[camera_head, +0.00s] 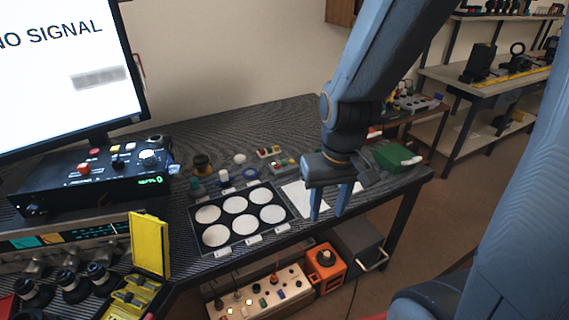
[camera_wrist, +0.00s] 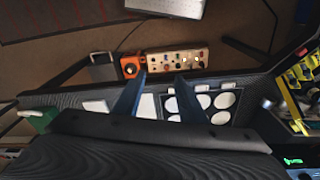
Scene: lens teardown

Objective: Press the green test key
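My gripper (camera_head: 328,213) is open and empty, its two fingers pointing down over white sheets near the front right edge of the dark table (camera_head: 215,150). In the wrist view my gripper (camera_wrist: 160,77) also shows its fingers well apart with nothing between them. A small keypad (camera_head: 283,167) with coloured keys, some green, sits on the table behind and left of my gripper, apart from it. A beige panel (camera_head: 262,296) with several coloured knobs or keys lies below the table edge; it also shows in the wrist view (camera_wrist: 172,58). I cannot tell which key is the test key.
A black tray with white discs (camera_head: 236,217) lies left of my gripper. An open yellow case (camera_head: 150,245), a black instrument (camera_head: 90,178) and a monitor (camera_head: 65,70) stand further left. An orange box (camera_head: 326,262) is below. A green box (camera_head: 393,157) sits at the right.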

